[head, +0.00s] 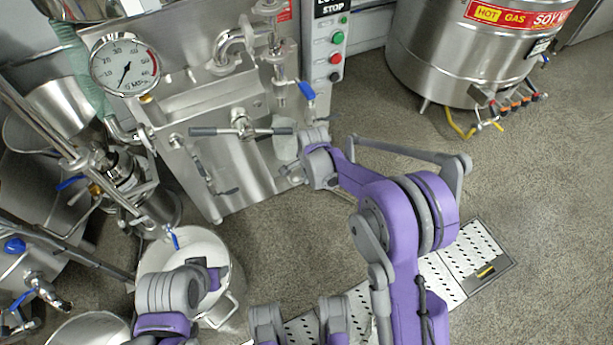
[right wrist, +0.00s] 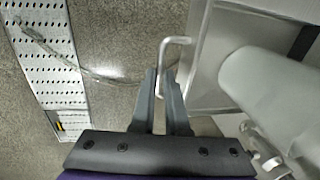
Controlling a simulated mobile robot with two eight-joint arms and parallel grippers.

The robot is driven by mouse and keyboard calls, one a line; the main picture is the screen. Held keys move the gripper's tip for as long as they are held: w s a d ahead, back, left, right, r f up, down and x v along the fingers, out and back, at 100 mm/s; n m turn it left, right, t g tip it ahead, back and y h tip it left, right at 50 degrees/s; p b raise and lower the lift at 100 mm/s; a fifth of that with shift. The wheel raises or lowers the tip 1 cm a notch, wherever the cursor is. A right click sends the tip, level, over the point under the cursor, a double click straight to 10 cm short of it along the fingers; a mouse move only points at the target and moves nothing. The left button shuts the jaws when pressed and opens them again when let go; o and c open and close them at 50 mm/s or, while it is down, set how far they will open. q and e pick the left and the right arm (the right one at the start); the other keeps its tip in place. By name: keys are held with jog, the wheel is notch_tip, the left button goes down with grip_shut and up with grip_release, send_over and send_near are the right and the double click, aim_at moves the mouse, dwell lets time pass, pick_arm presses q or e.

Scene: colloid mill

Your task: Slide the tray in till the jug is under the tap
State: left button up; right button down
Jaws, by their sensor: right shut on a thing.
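My right gripper (head: 293,175) is at the front of the steel mill, beside the jug. In the right wrist view its fingers (right wrist: 164,100) are shut on the bent rod handle (right wrist: 178,40) at the side of the steel tray (right wrist: 208,88). The pale grey jug (right wrist: 268,90) stands on the tray. In the head view the jug (head: 286,147) is partly behind my right wrist, and the tray is mostly hidden. The tap (head: 280,92), with a blue lever, is above the jug in the picture. My left wrist (head: 170,290) is over a white pot; its fingertips are hidden.
The white pot (head: 155,258) stands at lower left among pipes and valves. A pressure gauge (head: 125,65) and T-handle (head: 240,128) are on the mill. A gas boiler (head: 450,60) stands at upper right. A perforated floor grate (head: 470,255) lies right; speckled floor around it is open.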

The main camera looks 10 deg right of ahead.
jog(key=c, duration=0.9)
grip_release()
jog(key=r+p, duration=0.1)
jog(key=r, duration=0.2)
jog(key=s+r, duration=0.1)
jog(key=r, duration=0.3)
jog(key=r+p, duration=0.1)
jog(key=r, duration=0.2)
jog(key=shift+s+d+r+p, duration=0.3)
jog(key=shift+s+d, duration=0.1)
jog(key=shift+r, duration=0.1)
